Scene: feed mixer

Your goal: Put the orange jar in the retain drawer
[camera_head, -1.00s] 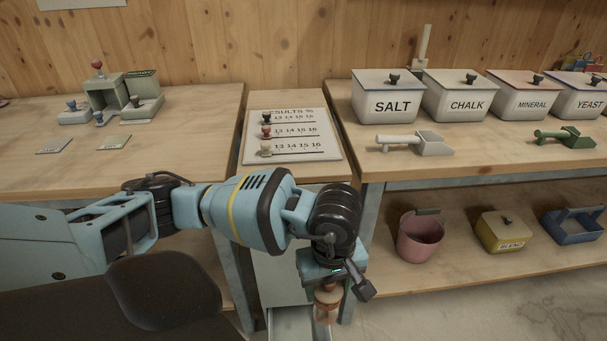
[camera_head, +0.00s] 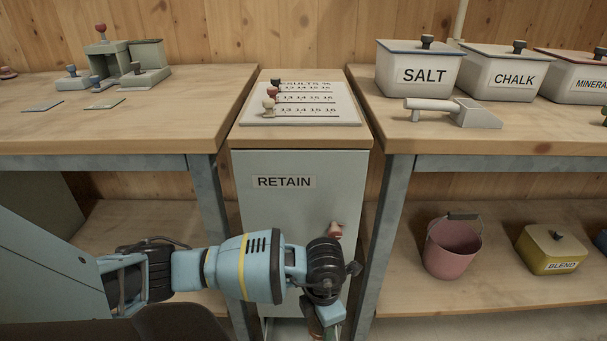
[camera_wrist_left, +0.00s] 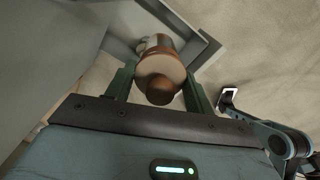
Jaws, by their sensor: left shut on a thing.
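My left gripper (camera_wrist_left: 158,88) is shut on the orange jar (camera_wrist_left: 160,62), with a finger on each side of it. In the wrist view the jar shows a pale top with a brown knob, and an orange-brown body beyond. The retain drawer (camera_wrist_left: 205,48) is open below, and its grey walls meet in a corner around the far end of the jar. Whether the jar touches the drawer is unclear. In the head view the gripper (camera_head: 322,322) is low in front of the grey cabinet labelled RETAIN (camera_head: 285,182), hiding most of the drawer. My right gripper is not in view.
A red knob (camera_head: 335,230) sticks out from the cabinet front, close above my left wrist. Table legs stand on both sides of the cabinet. A pink bucket (camera_head: 453,247) and a yellow BLEND box (camera_head: 553,250) sit on the right lower shelf.

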